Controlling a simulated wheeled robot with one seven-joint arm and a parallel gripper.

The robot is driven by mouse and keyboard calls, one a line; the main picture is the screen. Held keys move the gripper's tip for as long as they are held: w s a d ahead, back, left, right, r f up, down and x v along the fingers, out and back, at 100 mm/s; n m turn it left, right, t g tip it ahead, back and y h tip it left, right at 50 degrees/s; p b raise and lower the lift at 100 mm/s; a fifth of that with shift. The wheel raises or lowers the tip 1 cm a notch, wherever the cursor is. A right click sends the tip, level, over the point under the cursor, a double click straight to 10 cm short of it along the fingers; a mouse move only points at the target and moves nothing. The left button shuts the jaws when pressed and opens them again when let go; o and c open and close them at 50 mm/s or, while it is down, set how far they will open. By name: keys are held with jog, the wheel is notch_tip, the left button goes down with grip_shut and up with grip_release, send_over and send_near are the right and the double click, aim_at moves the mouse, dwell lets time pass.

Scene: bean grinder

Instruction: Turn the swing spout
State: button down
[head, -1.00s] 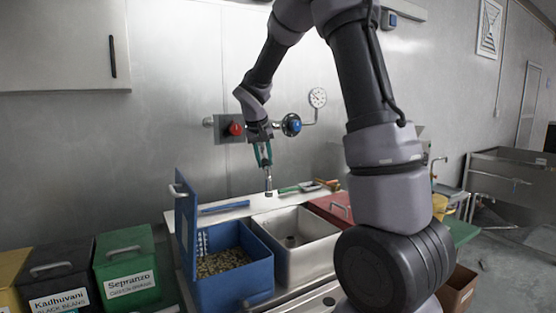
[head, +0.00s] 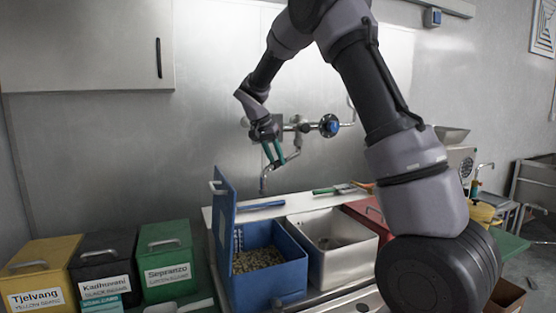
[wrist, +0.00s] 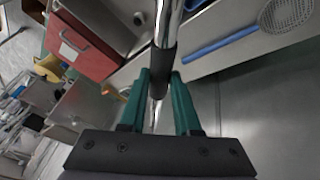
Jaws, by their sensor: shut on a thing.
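The swing spout (head: 293,156) is a thin metal pipe coming from the wall tap and angling down to the left. Its tip (head: 264,186) hangs in front of the wall, in line with the back of the open blue bin (head: 278,288) below. My gripper (head: 273,152) has green fingers shut on the spout near its outlet end. In the wrist view the chrome spout (wrist: 170,22) with a dark sleeve (wrist: 163,65) runs between the green fingers (wrist: 160,100). The blue tap knob (head: 329,125) is right of my gripper.
A metal basin (head: 345,272) stands right of the blue bin, which holds beans under a raised lid (head: 224,225). Green (head: 165,260), black and yellow bins (head: 40,275) stand at left. A red bin (wrist: 80,45) is further right. A blue tool (wrist: 220,42) lies on the counter.

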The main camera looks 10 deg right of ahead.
jog(key=c, duration=0.6)
grip_release()
jog(key=shift+r, duration=0.15)
jog(key=v, duration=1)
jog(key=shift+a+r, duration=0.15)
jog(key=shift+r, duration=0.1)
